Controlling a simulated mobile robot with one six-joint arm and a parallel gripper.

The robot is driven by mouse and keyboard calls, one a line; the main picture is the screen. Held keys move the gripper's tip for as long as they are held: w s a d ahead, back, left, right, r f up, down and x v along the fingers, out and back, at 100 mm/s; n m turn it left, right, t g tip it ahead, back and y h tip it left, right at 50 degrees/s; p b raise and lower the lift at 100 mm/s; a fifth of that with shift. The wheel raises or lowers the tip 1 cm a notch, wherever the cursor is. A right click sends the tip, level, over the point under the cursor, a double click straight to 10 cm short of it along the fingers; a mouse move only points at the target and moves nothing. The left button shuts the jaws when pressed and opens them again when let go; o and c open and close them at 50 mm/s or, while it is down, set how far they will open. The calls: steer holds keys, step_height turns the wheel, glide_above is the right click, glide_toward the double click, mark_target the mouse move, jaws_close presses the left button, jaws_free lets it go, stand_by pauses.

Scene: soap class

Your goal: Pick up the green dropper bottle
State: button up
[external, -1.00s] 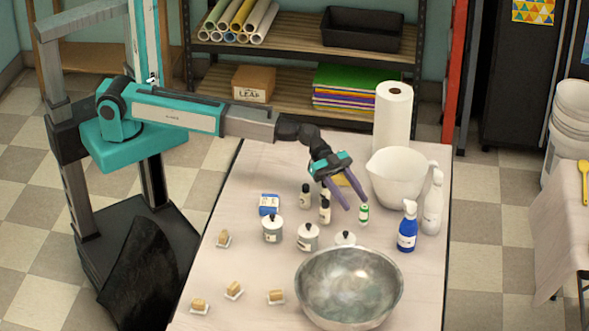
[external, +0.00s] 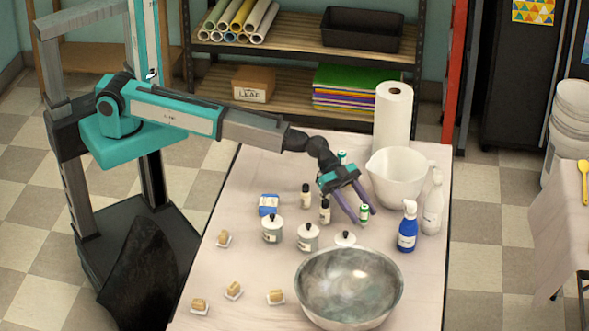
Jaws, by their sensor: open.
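A second small green and white item (external: 342,156) shows partly behind my gripper's wrist.
Dark-capped dropper bottles (external: 325,211) and white lidded jars (external: 308,238) stand left of the gripper. A white pitcher (external: 397,180), a paper roll (external: 392,118) and a blue spray bottle (external: 407,228) stand right. A metal bowl (external: 348,284) is in front.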

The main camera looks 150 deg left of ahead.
steer(key=shift+c, duration=0.2)
jaws_close()
steer(key=shift+r, duration=0.1)
step_height(320, 180, up, 10)
steer(key=b, duration=0.1)
stand_by(0.7)
stand_by(0.5)
